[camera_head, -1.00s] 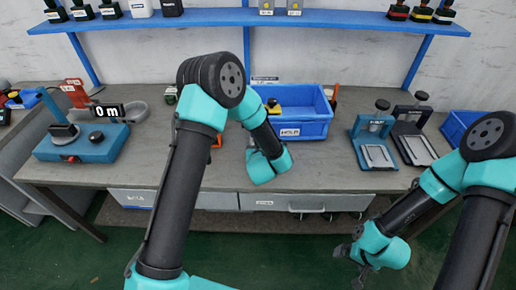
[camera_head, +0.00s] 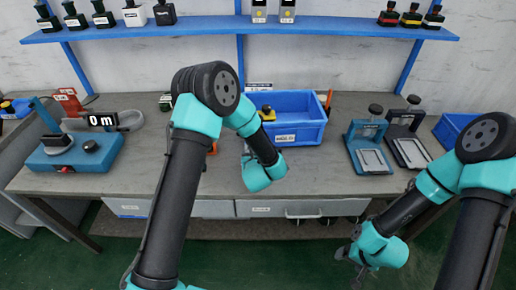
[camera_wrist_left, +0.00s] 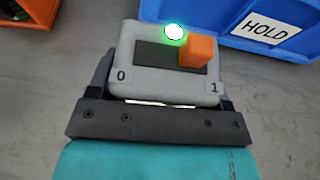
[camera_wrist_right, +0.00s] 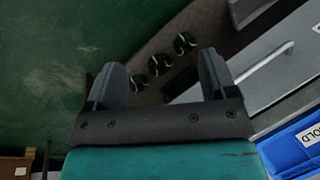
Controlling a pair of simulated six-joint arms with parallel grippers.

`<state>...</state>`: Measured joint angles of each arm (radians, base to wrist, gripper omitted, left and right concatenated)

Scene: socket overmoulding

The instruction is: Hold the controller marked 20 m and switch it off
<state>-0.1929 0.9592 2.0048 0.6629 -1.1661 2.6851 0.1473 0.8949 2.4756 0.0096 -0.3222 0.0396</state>
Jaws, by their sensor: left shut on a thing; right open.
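In the left wrist view a grey controller (camera_wrist_left: 130,75) has an orange slider knob (camera_wrist_left: 198,52) at the end marked 1, away from the 0. Its green light (camera_wrist_left: 174,32) is lit. I see no 20 m mark on it. My left gripper (camera_wrist_left: 165,102) is shut on this controller, over the grey table. In the head view the left arm hides the controller and most of that gripper. My right gripper (camera_wrist_right: 165,75) is open and empty. In the head view it (camera_head: 357,272) hangs low in front of the table edge.
A blue bin (camera_head: 312,130) marked HOLD is just beyond the left gripper. Two press-like stands (camera_head: 371,160) (camera_head: 412,152) are at right. Drawers (camera_head: 265,208) are under the table.

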